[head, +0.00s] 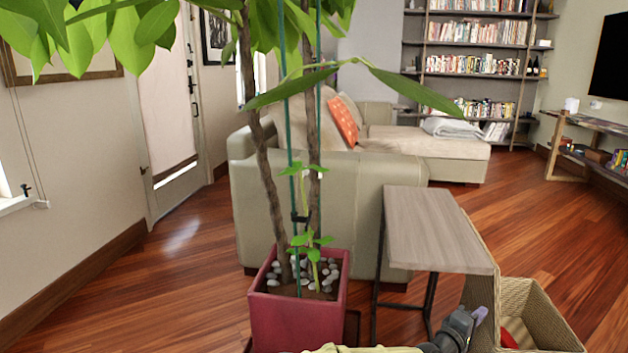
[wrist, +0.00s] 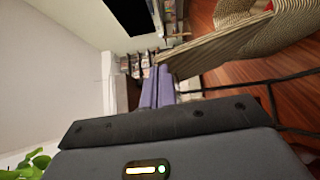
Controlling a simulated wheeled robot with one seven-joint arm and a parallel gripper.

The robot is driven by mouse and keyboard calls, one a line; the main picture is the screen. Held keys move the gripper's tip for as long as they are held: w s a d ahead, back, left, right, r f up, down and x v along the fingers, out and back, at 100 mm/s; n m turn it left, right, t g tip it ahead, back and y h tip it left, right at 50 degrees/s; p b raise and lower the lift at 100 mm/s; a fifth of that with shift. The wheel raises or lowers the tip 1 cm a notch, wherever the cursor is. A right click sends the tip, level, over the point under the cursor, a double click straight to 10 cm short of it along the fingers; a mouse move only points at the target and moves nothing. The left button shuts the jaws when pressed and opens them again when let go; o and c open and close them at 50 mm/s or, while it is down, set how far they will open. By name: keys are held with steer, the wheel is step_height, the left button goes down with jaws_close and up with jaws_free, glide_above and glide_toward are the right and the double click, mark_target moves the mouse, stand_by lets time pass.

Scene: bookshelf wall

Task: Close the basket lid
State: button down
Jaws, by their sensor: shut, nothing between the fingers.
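The woven tan basket (head: 545,306) stands on the floor at the lower right of the head view, partly cut off by the bottom edge. Its lid (head: 484,288) stands open, raised at the basket's left side. In the wrist view the lid (wrist: 215,46) slants across the upper right, with the basket (wrist: 285,40) beyond it. My gripper (head: 480,314) is beside the lid in the head view. In the wrist view its purple fingers (wrist: 158,75) are together and empty, near the lid's edge. I cannot tell whether they touch it.
A side table (head: 437,228) with thin black legs stands close to the lid. A potted plant (head: 298,318) in a red pot is left of it. A beige sofa (head: 345,200) is behind. Wooden floor is clear to the right. Something red (head: 519,334) lies in the basket.

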steer(key=s+d+r+m+g+y+p, duration=0.1)
steer(key=s+r+m+g+y+p, duration=0.15)
steer(key=s+p, duration=0.3)
steer(key=s+d+r+m+g+y+p, duration=0.1)
steer(key=s+m+g+p, duration=0.3)
steer(key=p, duration=0.3)
steer(key=s+a+r+m+g+y+p, duration=0.2)
steer(key=s+a+r+y+p, duration=0.25)
steer(key=a+r+p, duration=0.35)
steer(key=s+a+r+y+p, duration=0.2)
steer(key=s+a+r+p, duration=0.2)
steer(key=r+p, duration=0.5)
steer(key=s+a+r+n+y+p, duration=0.1)
steer(key=s+a+r+y+p, duration=0.1)
steer(key=a+r+p, duration=0.7)
steer(key=s+a+r+y+p, duration=0.3)
steer(key=r+p, duration=0.7)
steer(key=r, duration=1.1)
steer(key=s+a+t, duration=0.1)
steer(key=s+a, duration=0.1)
steer(key=a, duration=0.1)
steer(key=shift+s+a+p, duration=0.3)
steer(key=shift+a+p, duration=0.1)
